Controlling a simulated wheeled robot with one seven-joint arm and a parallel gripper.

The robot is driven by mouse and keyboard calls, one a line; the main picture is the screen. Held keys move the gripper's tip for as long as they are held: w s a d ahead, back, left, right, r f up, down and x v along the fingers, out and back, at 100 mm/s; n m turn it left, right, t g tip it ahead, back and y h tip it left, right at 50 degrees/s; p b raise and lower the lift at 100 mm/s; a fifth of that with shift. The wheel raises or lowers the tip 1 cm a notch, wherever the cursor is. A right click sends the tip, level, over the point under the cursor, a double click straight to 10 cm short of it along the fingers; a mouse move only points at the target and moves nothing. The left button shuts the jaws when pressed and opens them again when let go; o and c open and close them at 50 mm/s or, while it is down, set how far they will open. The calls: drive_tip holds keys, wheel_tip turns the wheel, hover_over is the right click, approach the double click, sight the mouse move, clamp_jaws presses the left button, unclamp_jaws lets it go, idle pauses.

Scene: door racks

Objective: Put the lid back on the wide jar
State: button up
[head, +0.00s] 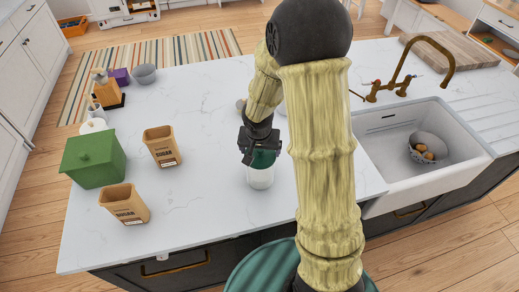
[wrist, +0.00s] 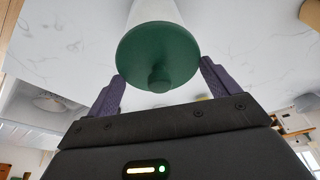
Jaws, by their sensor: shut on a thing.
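The wide jar (head: 260,179) is white and stands upright on the white marble counter, just left of my arm. A round dark green lid (head: 264,160) is at its top; the frames do not show whether it is fully seated. My gripper (head: 257,150) is above the jar, pointing down, shut on the lid. In the wrist view, the lid (wrist: 150,45) with its small round knob lies between my two purple fingers (wrist: 163,78), and the white jar (wrist: 153,10) shows beyond it. The side of the jar nearest my arm is clear of it.
Two tan sugar canisters (head: 162,146) and a green box (head: 94,158) stand to the left. Behind them are a soap dispenser (head: 105,88), a purple box (head: 119,76) and a grey bowl (head: 144,73). A sink (head: 398,187) with a brass tap (head: 431,46) is at right. Counter between canisters and jar is clear.

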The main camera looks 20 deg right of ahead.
drive_tip(key=shift+d, duration=0.1)
drive_tip(key=o, duration=0.7)
drive_tip(key=shift+s, duration=0.1)
drive_tip(key=shift+o, duration=0.2)
drive_tip(key=shift+r+p, duration=0.55)
drive_tip(key=shift+r, duration=0.1)
drive_tip(key=shift+r+p, duration=2.3)
drive_tip(key=shift+r, duration=0.6)
clamp_jaws()
